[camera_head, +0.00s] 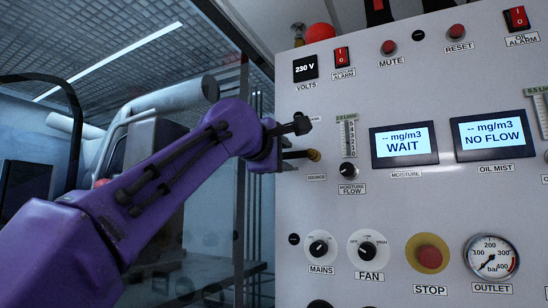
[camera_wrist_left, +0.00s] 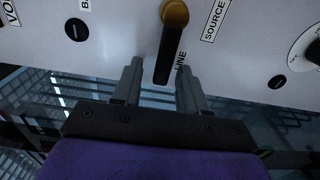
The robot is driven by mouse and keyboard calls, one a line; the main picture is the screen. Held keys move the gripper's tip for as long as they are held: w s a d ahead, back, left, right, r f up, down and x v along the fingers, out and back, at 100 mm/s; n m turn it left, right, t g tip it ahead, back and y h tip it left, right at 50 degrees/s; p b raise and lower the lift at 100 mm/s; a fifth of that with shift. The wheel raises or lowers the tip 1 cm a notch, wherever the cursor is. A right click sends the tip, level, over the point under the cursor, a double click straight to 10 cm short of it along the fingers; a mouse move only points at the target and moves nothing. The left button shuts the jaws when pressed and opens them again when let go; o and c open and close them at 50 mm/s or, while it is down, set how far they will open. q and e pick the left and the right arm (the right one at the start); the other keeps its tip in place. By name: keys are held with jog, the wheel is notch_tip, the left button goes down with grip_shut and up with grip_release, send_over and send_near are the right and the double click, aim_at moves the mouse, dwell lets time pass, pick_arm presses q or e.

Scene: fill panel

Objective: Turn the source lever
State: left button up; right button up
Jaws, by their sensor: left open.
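The source lever has a brass-brown pivot (camera_wrist_left: 174,13) and a black handle (camera_wrist_left: 167,55). In the left wrist view the handle points down between my two fingers. In the head view the lever (camera_head: 314,155) sticks out near the panel's left edge, beside the SOURCE label (camera_head: 317,177). My left gripper (camera_head: 297,145) is at the lever, with its fingers apart. In the left wrist view my left gripper (camera_wrist_left: 159,66) has one finger on each side of the handle, with a visible gap on both sides. My right gripper does not show.
The grey panel (camera_head: 375,210) carries a moisture flow knob (camera_head: 348,170), a WAIT display (camera_head: 404,145), a NO FLOW display (camera_head: 492,135), mains and fan knobs, a red STOP button (camera_head: 429,258) and an outlet gauge (camera_head: 491,257). Glass and a dark frame lie left of the panel.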

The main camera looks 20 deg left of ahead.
pick_arm(q)
jog(key=s+b, duration=0.6)
jog(key=s, duration=0.3)
jog(key=shift+s, duration=0.3)
jog(key=shift+a+f, duration=0.1)
